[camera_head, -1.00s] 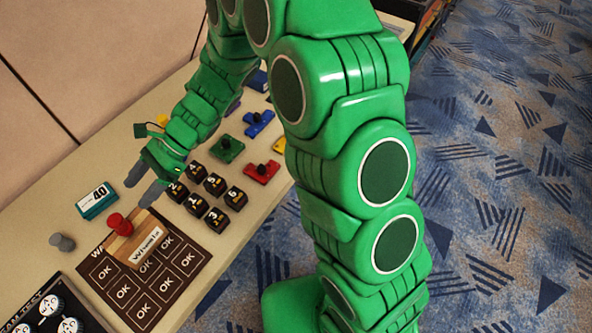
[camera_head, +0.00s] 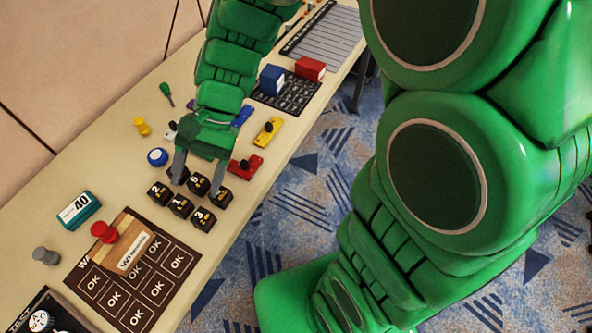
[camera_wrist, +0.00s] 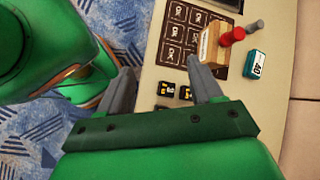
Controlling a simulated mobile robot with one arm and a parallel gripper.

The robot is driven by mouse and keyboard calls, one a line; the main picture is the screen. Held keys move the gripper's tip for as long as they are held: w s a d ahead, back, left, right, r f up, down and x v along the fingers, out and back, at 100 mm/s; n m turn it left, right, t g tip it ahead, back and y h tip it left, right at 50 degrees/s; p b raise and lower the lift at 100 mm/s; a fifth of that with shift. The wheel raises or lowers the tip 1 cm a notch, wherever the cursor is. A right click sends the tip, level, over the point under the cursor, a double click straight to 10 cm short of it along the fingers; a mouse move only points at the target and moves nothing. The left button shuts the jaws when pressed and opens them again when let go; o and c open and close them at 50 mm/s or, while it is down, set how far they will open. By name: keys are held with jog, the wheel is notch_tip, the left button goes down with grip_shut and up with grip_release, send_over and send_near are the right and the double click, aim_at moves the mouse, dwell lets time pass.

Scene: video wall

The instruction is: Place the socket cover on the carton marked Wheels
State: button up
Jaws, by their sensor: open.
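The carton marked Wheels (camera_head: 130,256), brown with a white label, stands on the dark mat of OK squares at the left. It also shows in the wrist view (camera_wrist: 213,44). A red knob-shaped piece (camera_head: 104,232) is at its upper left edge; whether it rests on the carton is unclear. I cannot tell for certain which piece is the socket cover; flat coloured plates with black knobs, such as a yellow one (camera_head: 265,133) and a red one (camera_head: 245,167), lie beyond my gripper. My gripper (camera_head: 199,174) is open over the black numbered blocks (camera_head: 181,206), apart from the carton.
A teal box marked 40 (camera_head: 79,211) and a grey knob piece (camera_head: 45,257) stand left of the carton. A blue round piece (camera_head: 157,157) and yellow piece (camera_head: 142,126) are behind. Blue (camera_head: 272,79) and red boxes (camera_head: 310,69) stand farther back. The table's front edge borders carpet.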

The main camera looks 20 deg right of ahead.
jog(key=s+d+r+n+t+h, duration=0.1)
jog(key=s+d, duration=0.4)
jog(key=d, duration=0.6)
jog(key=s+d+r+n+t+h, duration=0.2)
jog(key=s+d+h, duration=0.3)
jog(key=d, duration=0.7)
jog(key=shift+r+n+t, duration=0.3)
jog(key=shift+r+n, duration=0.2)
jog(key=shift+r, duration=0.4)
